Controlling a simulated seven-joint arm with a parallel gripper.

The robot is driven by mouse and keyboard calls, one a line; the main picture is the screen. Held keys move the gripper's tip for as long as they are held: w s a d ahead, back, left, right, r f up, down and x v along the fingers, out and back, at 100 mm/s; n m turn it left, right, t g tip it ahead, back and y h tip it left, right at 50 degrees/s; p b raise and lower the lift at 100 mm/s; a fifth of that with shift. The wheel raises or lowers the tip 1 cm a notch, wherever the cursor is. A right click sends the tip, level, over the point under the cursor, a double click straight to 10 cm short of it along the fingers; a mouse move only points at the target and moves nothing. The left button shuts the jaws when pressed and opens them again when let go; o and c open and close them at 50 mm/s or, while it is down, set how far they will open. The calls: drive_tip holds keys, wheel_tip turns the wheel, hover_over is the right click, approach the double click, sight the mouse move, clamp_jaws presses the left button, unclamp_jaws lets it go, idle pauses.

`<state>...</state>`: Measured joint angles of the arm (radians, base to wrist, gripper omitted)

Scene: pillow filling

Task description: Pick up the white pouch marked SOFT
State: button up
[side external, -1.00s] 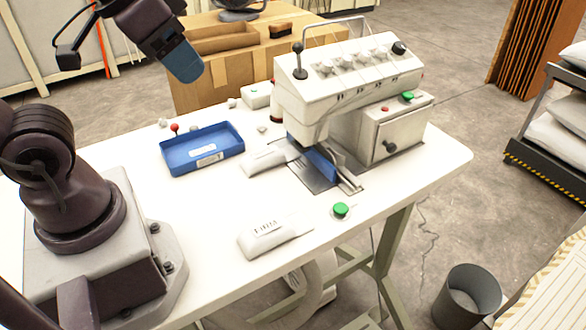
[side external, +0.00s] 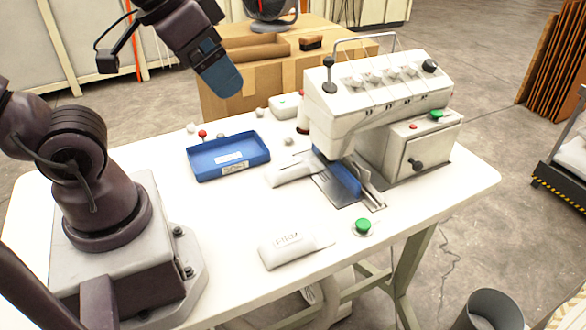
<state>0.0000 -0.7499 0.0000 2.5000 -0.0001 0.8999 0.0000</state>
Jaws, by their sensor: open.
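My gripper (side external: 222,80) hangs high over the back left of the table, above and behind the blue tray, with blue fingers pointing down. It is open, and nothing shows in it; the gap between the fingers is hard to see from this side. One white pouch (side external: 292,172) lies flat beside the sewing machine, right of the tray; I cannot read a mark on it. A second white pouch (side external: 286,249) lies near the front edge, and its print looks like FIRM. My gripper is well apart from both pouches.
The blue tray (side external: 196,168) with a white label stands left of the machine. The white sewing machine (side external: 385,95) is an obstacle on the right. A green button (side external: 363,226) sits near the front edge. Small pale lumps and a red ball (side external: 202,134) lie behind the tray.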

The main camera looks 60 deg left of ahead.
drive_tip(key=g, duration=0.6)
approach(281, 165)
wheel_tip(281, 165, down, 6)
drive_tip(key=shift+s+d+f, duration=0.1)
drive_tip(key=shift+s+d, duration=0.05)
drive_tip(key=shift+a+f, duration=0.2)
drive_tip(key=shift+f, duration=2.4)
drive_tip(key=c, duration=1)
